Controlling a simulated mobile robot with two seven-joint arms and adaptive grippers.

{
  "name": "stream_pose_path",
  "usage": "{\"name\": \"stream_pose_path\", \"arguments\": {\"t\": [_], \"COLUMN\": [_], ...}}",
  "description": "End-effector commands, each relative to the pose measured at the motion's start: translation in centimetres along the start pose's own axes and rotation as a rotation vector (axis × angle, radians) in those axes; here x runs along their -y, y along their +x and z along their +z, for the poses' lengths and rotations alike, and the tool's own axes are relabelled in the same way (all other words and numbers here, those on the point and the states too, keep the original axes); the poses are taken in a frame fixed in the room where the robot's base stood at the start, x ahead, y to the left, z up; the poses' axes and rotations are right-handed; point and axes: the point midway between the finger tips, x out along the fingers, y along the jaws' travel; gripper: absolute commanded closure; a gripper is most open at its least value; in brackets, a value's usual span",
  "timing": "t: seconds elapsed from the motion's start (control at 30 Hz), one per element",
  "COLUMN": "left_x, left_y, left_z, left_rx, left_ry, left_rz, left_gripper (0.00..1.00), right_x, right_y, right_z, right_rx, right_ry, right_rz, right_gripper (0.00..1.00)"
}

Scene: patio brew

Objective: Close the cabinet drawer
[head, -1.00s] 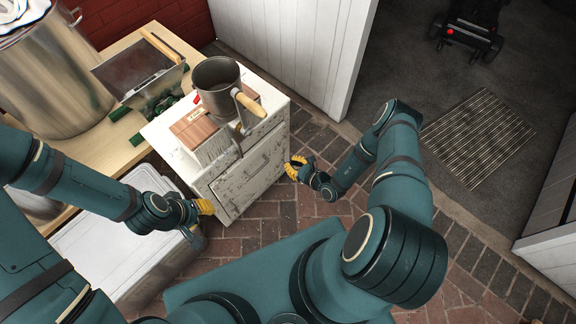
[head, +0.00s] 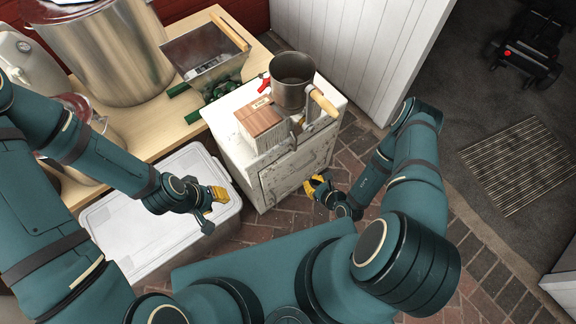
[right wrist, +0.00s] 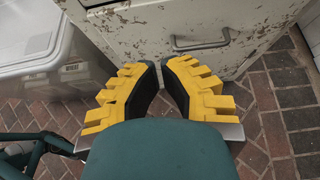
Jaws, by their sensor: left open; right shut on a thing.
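The worn white cabinet (head: 237,139) stands on the brick floor, with its drawer front (head: 290,180) facing me. The right wrist view shows a worn white front with a grey bar handle (right wrist: 202,44). I cannot tell how far the drawer stands out. My right gripper (head: 318,185) is low in front of the cabinet; its yellow fingers (right wrist: 161,65) are close together, below and left of the handle. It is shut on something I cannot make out. My left gripper (head: 216,207) is open, left of the cabinet and above the white bin.
A metal pot with a wooden handle (head: 292,78) and a wooden-topped block (head: 262,119) sit on the cabinet. A white lidded bin (head: 150,222) stands at its left. A wooden table (head: 150,138) holds large pots behind.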

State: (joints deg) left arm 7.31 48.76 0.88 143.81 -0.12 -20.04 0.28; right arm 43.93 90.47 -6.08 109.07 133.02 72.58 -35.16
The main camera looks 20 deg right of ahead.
Motion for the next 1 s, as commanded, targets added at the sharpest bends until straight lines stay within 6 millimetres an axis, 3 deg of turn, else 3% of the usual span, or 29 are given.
{"name": "stream_pose_path", "arguments": {"t": [0.17, 0.6, 0.8, 1.0], "left_x": [0.2, 1.1, 1.2, 1.3], "left_y": [0.6, 2.9, 3.3, 3.5], "left_z": [0.0, -0.3, -0.4, -0.4], "left_rx": [-0.001, -0.013, -0.016, -0.017], "left_ry": [0.001, 0.003, 0.003, 0.003], "left_rz": [0.000, 0.000, -0.001, -0.001], "left_gripper": [0.66, 0.66, 0.66, 0.66], "right_x": [0.0, -0.1, 0.0, 0.0], "right_y": [2.0, 10.4, 12.5, 13.3], "right_z": [-0.1, -0.2, 1.4, 2.0], "right_rx": [0.001, 0.001, 0.002, 0.001], "right_ry": [-0.002, -0.001, -0.001, -0.001], "right_rz": [0.001, 0.001, 0.000, 0.001], "right_gripper": [1.00, 1.00, 1.00, 1.00]}}
